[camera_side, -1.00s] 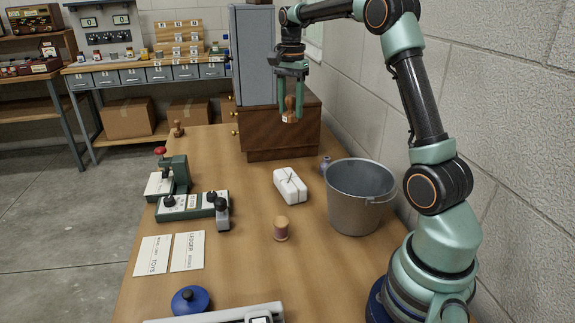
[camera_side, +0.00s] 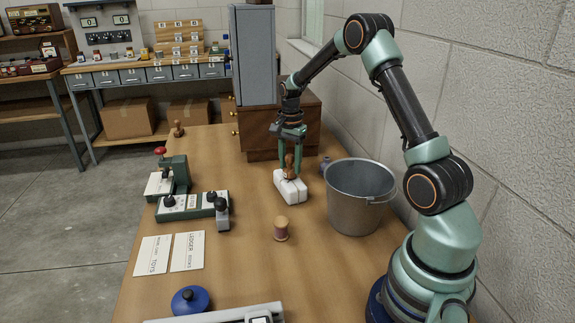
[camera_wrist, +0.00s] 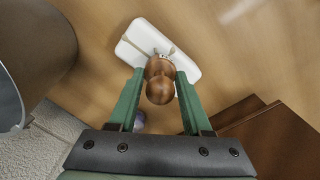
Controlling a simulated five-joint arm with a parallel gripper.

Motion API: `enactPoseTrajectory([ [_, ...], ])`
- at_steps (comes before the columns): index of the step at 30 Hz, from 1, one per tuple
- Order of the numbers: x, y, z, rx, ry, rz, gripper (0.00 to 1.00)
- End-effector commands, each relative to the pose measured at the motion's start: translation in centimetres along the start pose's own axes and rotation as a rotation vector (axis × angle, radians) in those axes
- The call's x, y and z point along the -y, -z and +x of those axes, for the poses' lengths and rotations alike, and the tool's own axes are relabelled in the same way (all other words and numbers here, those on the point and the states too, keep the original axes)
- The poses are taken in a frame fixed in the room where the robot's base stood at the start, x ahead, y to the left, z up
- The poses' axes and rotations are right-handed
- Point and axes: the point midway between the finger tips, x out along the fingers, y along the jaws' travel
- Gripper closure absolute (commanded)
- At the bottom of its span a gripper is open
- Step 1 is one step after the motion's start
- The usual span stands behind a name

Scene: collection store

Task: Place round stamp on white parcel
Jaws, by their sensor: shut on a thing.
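The round stamp (camera_side: 290,172), brown wood with a knobbed handle, is between the two green fingers of my gripper (camera_side: 290,166). My gripper is shut on it and holds it upright. The white parcel (camera_side: 287,191), a small block with string tied on top, lies directly below the stamp. In the wrist view the stamp (camera_wrist: 160,88) stands between the fingers and covers part of the parcel (camera_wrist: 139,36). The stamp's lower end overlaps the parcel's top, and I cannot tell whether they touch.
A grey metal bucket (camera_side: 350,205) stands just right of the parcel. A wooden cabinet (camera_side: 262,153) is behind it. A spool (camera_side: 281,229) stands in front. Another wooden-handled piece (camera_side: 178,129) is at the far left. Green devices (camera_side: 190,207) and cards (camera_side: 188,252) lie left.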

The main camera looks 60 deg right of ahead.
Motion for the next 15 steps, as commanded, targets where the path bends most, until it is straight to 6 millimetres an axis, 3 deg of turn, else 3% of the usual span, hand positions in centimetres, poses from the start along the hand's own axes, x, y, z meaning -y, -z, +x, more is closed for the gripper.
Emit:
enactPoseTrajectory([
  [13, -0.01, 0.0, 0.78, 0.0, 0.0, 0.0, 1.0],
  [14, -0.01, 0.0, 0.82, 0.0, 0.0, 0.0, 0.47],
  [15, 0.0, 0.0, 0.79, 0.0, 0.0, 0.0, 0.32],
])
